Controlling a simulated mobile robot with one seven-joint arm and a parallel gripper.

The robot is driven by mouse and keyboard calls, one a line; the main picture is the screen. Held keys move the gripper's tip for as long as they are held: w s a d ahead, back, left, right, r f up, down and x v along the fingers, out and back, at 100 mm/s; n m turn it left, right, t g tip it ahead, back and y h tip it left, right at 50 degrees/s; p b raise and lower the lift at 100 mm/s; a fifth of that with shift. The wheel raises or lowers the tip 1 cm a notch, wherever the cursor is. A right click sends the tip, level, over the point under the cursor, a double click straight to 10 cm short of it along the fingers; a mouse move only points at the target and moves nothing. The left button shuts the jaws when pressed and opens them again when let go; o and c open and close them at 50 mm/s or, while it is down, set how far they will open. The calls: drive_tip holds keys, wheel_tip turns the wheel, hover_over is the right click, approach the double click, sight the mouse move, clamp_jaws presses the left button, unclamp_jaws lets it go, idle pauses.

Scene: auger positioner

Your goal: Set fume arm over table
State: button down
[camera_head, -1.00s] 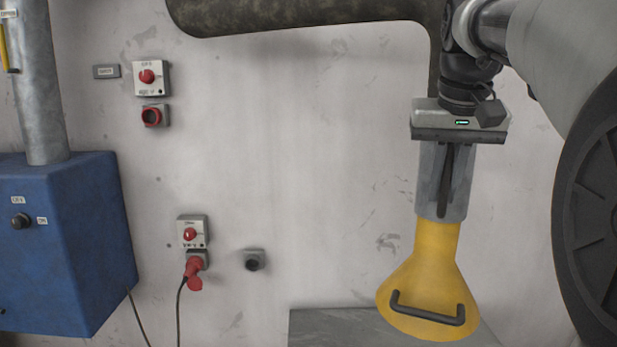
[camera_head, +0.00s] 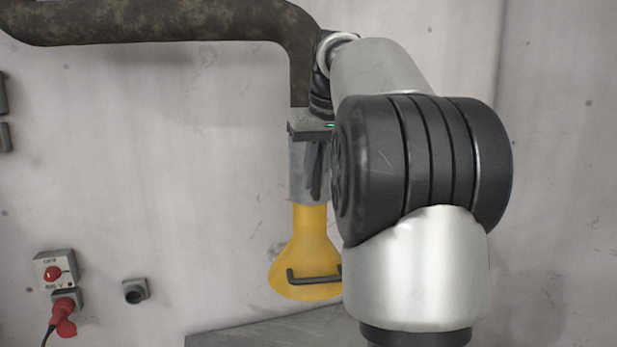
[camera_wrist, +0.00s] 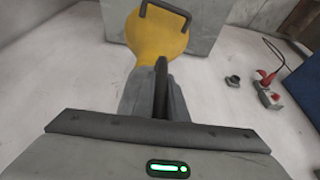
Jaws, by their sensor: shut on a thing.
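The fume arm is a dark mottled duct (camera_head: 150,20) that runs along the wall and bends down into a grey collar and a yellow flared hood (camera_head: 305,245) with a black handle (camera_head: 312,277). My gripper (camera_head: 316,180) is shut on the grey collar above the hood; my arm hides part of the collar and the hood's right side. The wrist view shows the finger (camera_wrist: 160,88) against the collar and the yellow hood (camera_wrist: 155,40) beyond it. The grey table top (camera_head: 270,332) shows below the hood, partly hidden by my arm. The hood hangs over or near it; the exact overlap is unclear.
A wall switch box with a red knob and a red plug (camera_head: 64,305) sits at lower left, with a grey socket (camera_head: 135,291) beside it. A blue cabinet (camera_wrist: 305,80) shows at the right edge of the wrist view. The wall between duct and table is bare.

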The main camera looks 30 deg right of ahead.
drive_tip(key=shift+w+d, duration=0.2)
drive_tip(key=shift+w, duration=0.1)
drive_tip(key=c, duration=1.8)
unclamp_jaws()
drive_tip(key=shift+o, duration=0.2)
drive_tip(key=v, duration=1.2)
